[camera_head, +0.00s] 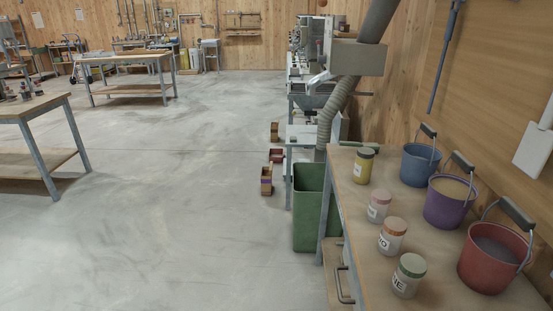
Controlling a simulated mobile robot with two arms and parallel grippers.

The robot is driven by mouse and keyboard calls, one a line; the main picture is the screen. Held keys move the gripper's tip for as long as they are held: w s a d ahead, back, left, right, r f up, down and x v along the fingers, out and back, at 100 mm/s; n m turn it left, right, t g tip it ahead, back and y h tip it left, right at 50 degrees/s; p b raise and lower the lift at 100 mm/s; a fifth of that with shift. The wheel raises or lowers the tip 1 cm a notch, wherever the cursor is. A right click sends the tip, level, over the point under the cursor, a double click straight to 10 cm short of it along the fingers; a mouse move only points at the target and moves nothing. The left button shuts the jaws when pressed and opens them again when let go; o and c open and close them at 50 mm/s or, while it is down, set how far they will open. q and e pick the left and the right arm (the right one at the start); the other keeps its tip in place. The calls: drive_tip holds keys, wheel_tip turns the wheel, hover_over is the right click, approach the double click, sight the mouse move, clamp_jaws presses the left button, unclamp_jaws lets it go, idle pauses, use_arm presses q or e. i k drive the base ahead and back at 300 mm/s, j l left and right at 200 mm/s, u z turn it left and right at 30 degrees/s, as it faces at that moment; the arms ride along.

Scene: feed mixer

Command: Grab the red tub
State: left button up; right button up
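The red tub (491,262) is a round bucket at the near right, standing upright on the wooden bench (341,179). It is filled with something greyish. Neither of my grippers shows in the head view, and nothing is seen touching the tub.
A purple bucket (446,208) and a blue bucket (416,169) stand behind the red tub. Left of them are a yellow jar (363,170) and several clear jars (391,240). A green bin (307,218) stands beside the bench. Open floor (180,210) lies left.

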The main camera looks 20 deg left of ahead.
sight(275, 154)
drive_tip(key=j, duration=0.3)
drive_tip(key=i+j+u, duration=0.15)
drive_tip(key=j, duration=0.15)
drive_tip(key=i+j+u, duration=0.15)
drive_tip(key=i+j, duration=0.25)
drive_tip(key=i+j+u, duration=0.15)
drive_tip(key=i+j, duration=0.15)
drive_tip(key=i, duration=0.2)
drive_tip(key=i+j+u, duration=0.2)
drive_tip(key=i, duration=0.25)
drive_tip(key=i+j+u, duration=0.15)
drive_tip(key=i+j, duration=0.15)
drive_tip(key=i, duration=0.2)
drive_tip(key=i+j+u, duration=0.1)
drive_tip(key=i+u, duration=0.15)
drive_tip(key=i, duration=0.85)
drive_tip(key=i+l+u, duration=0.25)
drive_tip(key=i, duration=0.85)
drive_tip(key=i+z, duration=0.1)
drive_tip(key=i, duration=0.4)
drive_tip(key=i+j, duration=0.2)
drive_tip(key=i, duration=0.3)
drive_tip(key=i+j+z, duration=0.15)
drive_tip(key=i, duration=0.4)
drive_tip(key=i+j, duration=0.1)
drive_tip(key=i, duration=0.4)
drive_tip(key=l+z, duration=0.05)
